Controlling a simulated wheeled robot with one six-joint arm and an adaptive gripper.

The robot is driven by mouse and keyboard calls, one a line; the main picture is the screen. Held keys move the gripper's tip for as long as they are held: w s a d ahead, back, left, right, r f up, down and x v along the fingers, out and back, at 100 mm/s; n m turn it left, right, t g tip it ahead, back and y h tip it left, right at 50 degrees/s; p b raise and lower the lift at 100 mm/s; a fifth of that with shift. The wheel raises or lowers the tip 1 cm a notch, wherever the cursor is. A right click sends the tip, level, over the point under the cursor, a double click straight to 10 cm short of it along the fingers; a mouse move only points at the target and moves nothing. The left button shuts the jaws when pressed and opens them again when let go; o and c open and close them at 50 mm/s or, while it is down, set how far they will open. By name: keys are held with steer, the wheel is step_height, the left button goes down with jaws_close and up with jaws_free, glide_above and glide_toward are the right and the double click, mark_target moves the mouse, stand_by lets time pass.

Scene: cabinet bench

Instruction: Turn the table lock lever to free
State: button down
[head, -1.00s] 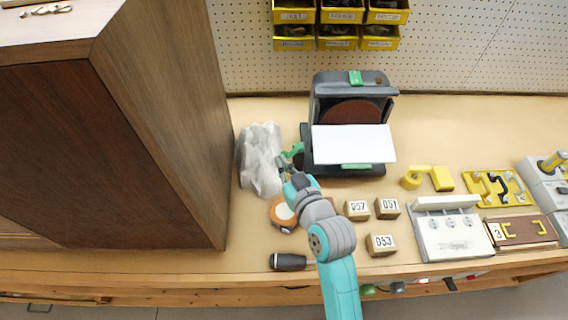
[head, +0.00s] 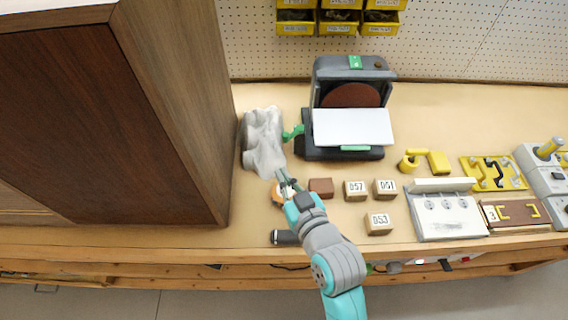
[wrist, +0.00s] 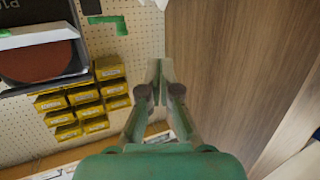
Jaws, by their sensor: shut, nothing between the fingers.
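The sander (head: 350,70) is a dark grey machine with a brown disc and a pale table (head: 352,127). A green lever (head: 293,132) sticks out at the left side of the table, low down, its outer end toward the left. Green lever-like parts also show at the top of the wrist view (wrist: 108,22). My gripper (head: 283,178) is in front of the lever, toward the bench's front edge, and apart from it. Its fingers (wrist: 160,72) are together with nothing between them.
A crumpled grey cloth (head: 263,145) lies left of the lever, beside a tall wooden cabinet (head: 185,120). An orange roll (head: 277,196) is partly hidden by my gripper. A brown block (head: 320,187) and numbered blocks (head: 357,190) stand to the right.

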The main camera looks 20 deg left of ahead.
steer(key=shift+s+d+r, duration=0.15)
steer(key=shift+s+d, duration=0.05)
steer(key=shift+s, duration=0.45)
steer(key=shift+s+d+r, duration=0.1)
steer(key=shift+s+d, duration=0.05)
steer(key=shift+s, duration=0.45)
